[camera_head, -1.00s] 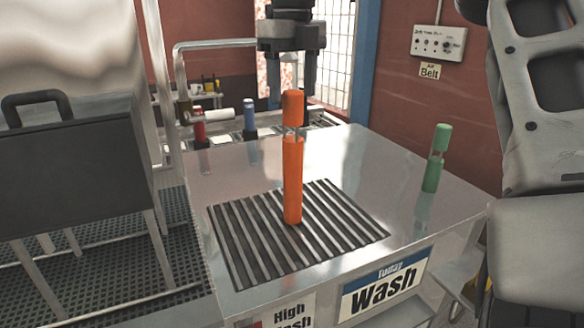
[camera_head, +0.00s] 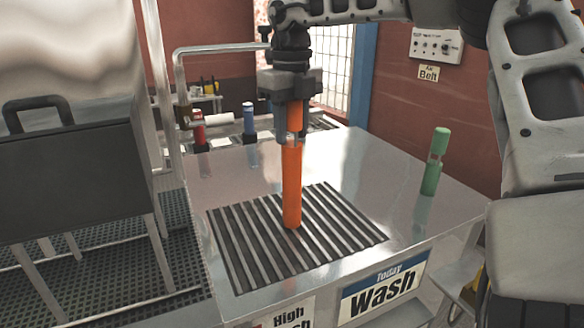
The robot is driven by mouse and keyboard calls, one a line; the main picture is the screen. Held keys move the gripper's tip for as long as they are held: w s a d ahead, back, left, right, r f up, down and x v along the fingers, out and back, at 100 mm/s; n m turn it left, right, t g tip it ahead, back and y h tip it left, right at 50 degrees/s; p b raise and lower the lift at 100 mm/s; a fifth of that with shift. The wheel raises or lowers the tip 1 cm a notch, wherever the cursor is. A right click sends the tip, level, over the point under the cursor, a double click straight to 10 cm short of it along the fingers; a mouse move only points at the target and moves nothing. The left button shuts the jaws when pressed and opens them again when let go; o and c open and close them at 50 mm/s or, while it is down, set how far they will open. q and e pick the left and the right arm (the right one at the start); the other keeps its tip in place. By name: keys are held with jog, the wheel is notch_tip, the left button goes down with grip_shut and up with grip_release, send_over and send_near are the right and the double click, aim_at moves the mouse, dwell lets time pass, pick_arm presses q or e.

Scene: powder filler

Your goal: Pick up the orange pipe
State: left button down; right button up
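The orange pipe (camera_head: 292,185) stands upright on the slatted grate of the metal table, with a narrow break in the orange near its upper part. My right gripper (camera_head: 294,125) points straight down over it, one finger on each side of the pipe's upper end. The pipe's top is hidden by the gripper. The fingers look very near the pipe, but I cannot tell whether they press on it. My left gripper is not in view.
A green pipe (camera_head: 434,162) stands at the table's right side. Red (camera_head: 198,128) and blue (camera_head: 249,118) pipes stand behind at the left. A dark box with a handle (camera_head: 70,170) is on the left.

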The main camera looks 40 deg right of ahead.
jog(key=shift+c, duration=1.1)
jog(key=shift+r, duration=0.15)
